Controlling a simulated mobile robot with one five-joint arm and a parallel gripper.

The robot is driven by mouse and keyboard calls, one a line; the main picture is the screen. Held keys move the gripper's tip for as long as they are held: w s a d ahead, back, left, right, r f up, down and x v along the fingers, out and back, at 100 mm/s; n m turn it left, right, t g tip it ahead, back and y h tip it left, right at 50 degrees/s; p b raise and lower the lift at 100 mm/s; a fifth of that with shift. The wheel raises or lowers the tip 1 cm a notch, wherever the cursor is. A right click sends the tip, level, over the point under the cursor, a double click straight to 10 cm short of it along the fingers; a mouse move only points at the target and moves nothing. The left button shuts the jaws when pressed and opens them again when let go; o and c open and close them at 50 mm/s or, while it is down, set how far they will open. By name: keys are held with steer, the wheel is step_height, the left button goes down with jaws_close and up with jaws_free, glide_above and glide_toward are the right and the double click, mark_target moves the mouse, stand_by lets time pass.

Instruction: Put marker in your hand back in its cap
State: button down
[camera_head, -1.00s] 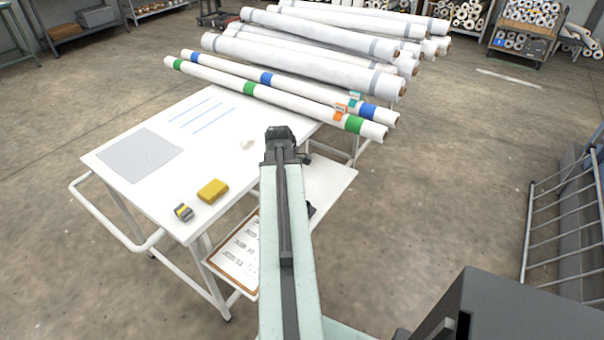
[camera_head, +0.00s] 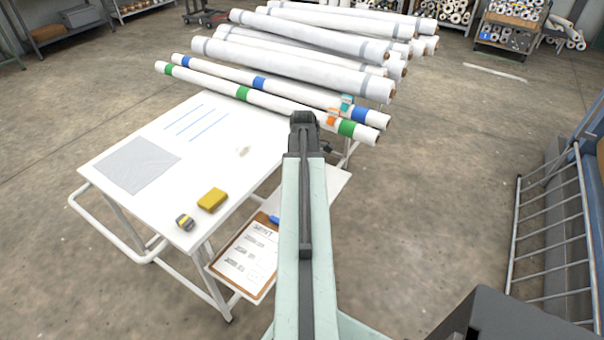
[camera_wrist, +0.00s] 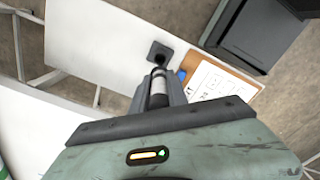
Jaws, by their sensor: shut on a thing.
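In the wrist view my gripper (camera_wrist: 160,92) is shut on the marker (camera_wrist: 158,84), a pale cylinder with a dark end between the fingers. It is over the white lower shelf (camera_wrist: 110,45). A dark square block (camera_wrist: 160,55) sits on that shelf just beyond the fingertips, with a darker spot in its middle. I cannot tell whether the cap is in it or whether the marker touches it. A small blue item (camera_wrist: 182,75) is at the clipboard's edge; it also shows in the head view (camera_head: 273,219). My arm hides the block in the head view.
A clipboard (camera_wrist: 212,82) with a printed sheet lies right of the fingers. The white table (camera_head: 190,150) carries a yellow block (camera_head: 212,200), a tape measure (camera_head: 185,222) and a grey mat (camera_head: 135,165). Long white rolls (camera_head: 290,70) lie behind. A railing (camera_head: 550,240) stands at right.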

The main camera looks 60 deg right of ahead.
steer(key=shift+f+b, duration=2.7)
steer(key=shift+b, duration=0.1)
steer(key=shift+f+b, duration=2.2)
steer(key=c, duration=1.2)
jaws_free()
step_height(320, 180, up, 8)
steer(key=p, duration=0.8)
steer(key=shift+f, duration=0.1)
